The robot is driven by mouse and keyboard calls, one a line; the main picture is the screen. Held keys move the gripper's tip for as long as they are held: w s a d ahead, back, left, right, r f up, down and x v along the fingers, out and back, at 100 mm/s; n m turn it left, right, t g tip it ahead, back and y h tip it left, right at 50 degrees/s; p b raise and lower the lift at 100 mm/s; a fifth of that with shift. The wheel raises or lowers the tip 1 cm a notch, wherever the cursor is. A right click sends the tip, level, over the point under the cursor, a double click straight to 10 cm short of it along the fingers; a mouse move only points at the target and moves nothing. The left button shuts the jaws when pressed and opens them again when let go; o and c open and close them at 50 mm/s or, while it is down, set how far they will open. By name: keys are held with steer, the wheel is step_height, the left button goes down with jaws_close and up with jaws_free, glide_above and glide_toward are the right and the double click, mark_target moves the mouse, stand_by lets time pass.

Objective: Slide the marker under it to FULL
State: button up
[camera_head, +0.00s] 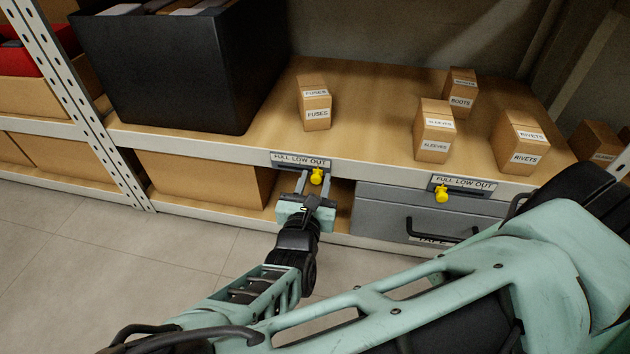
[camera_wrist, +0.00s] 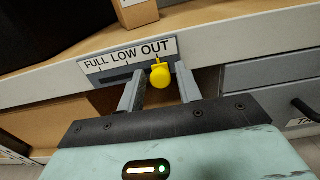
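A yellow marker knob (camera_head: 317,176) sits on the shelf-edge label strip (camera_head: 298,161) below the FUSES box (camera_head: 314,103). In the wrist view the yellow knob (camera_wrist: 160,76) is under the word OUT, at the right end of the FULL LOW OUT strip (camera_wrist: 125,57). My gripper (camera_head: 312,188) is at the shelf edge. In the wrist view its fingers (camera_wrist: 161,90) stand apart, one on each side of the knob, with small gaps visible. The gripper is open. Whether the fingertips reach fully past the knob is hard to tell.
A second strip (camera_head: 463,186) with its own yellow knob (camera_head: 441,194) is to the right, above a grey drawer (camera_head: 400,214) with a black handle. A black bin (camera_head: 180,75) is at left.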

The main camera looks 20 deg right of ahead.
mark_target(281, 166)
jaws_close()
steer(key=shift+w+a+r+p, duration=0.15)
steer(key=shift+a+p, duration=0.05)
steer(key=shift+p, duration=0.15)
steer(key=w+a+p, duration=0.1)
steer(key=a, duration=0.1)
steer(key=w+a+p, duration=0.1)
steer(key=w+a, duration=0.1)
steer(key=w+a+p, duration=0.1)
steer(key=a+p, duration=0.1)
steer(key=shift+w+a, duration=0.25)
steer(key=shift+w, duration=0.05)
steer(key=shift+o, duration=1.5)
jaws_free()
steer(key=p+v, duration=0.6)
steer(key=v, duration=1.1)
steer(key=shift+s, duration=0.15)
